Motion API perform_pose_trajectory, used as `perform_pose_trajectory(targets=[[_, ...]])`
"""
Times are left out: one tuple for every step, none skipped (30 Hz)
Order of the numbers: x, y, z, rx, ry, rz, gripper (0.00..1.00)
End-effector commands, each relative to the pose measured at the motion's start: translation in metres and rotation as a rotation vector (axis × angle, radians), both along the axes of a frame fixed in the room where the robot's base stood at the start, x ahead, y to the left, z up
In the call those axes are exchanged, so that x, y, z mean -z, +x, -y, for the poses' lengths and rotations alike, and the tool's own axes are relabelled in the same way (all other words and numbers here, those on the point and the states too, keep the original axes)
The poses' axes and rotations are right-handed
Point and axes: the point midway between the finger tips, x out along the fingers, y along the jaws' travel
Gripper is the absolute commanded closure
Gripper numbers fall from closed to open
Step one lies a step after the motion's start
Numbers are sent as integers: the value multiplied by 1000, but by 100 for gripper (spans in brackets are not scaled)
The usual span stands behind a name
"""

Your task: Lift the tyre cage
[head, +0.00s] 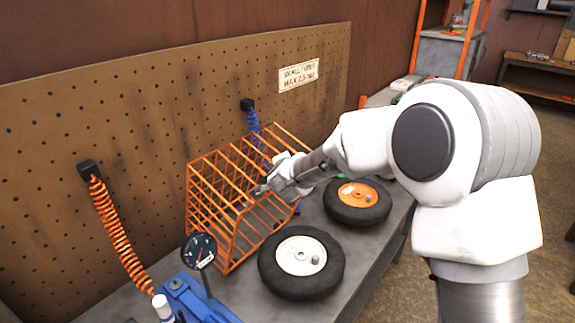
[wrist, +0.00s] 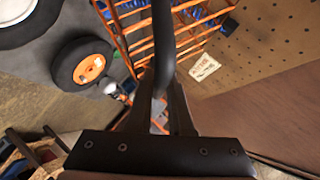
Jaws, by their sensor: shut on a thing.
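The orange wire tyre cage (head: 205,200) stands on the grey bench against the pegboard in the head view. Its orange bars (wrist: 135,45) show at the top of the wrist view. My gripper (head: 263,189) is at the cage's front right side. In the wrist view my gripper (wrist: 160,95) is shut on a dark bar (wrist: 163,40) that runs up the picture in front of the orange bars. I take this bar to be part of the cage; its ends are hidden. I cannot tell whether the cage is clear of the bench.
A tyre with a white hub (head: 300,262) and a tyre with an orange hub (head: 357,200) lie on the bench (head: 352,262) beside the cage. A pressure gauge (head: 199,250) and blue tool (head: 190,300) stand at front left. An orange coiled hose (head: 118,232) and a blue one (head: 254,124) hang from the pegboard.

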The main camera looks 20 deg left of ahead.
Motion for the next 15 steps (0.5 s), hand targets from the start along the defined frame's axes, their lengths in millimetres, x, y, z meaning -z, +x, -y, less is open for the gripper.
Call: perform_pose_trajectory(targets=[[-1,0,0,0,0,1,100],[-1,0,0,0,0,1,100],[-1,0,0,0,0,1,100],[-1,0,0,0,0,1,100],[-1,0,0,0,0,1,100],[-1,0,0,0,0,1,100],[-1,0,0,0,0,1,100],[-1,0,0,0,0,1,100],[-1,0,0,0,0,1,80],[-1,0,0,0,0,1,74],[-1,0,0,0,0,1,69],[-1,0,0,0,0,1,62],[-1,0,0,0,0,1,56],[-1,0,0,0,0,1,52],[-1,0,0,0,0,1,52]])
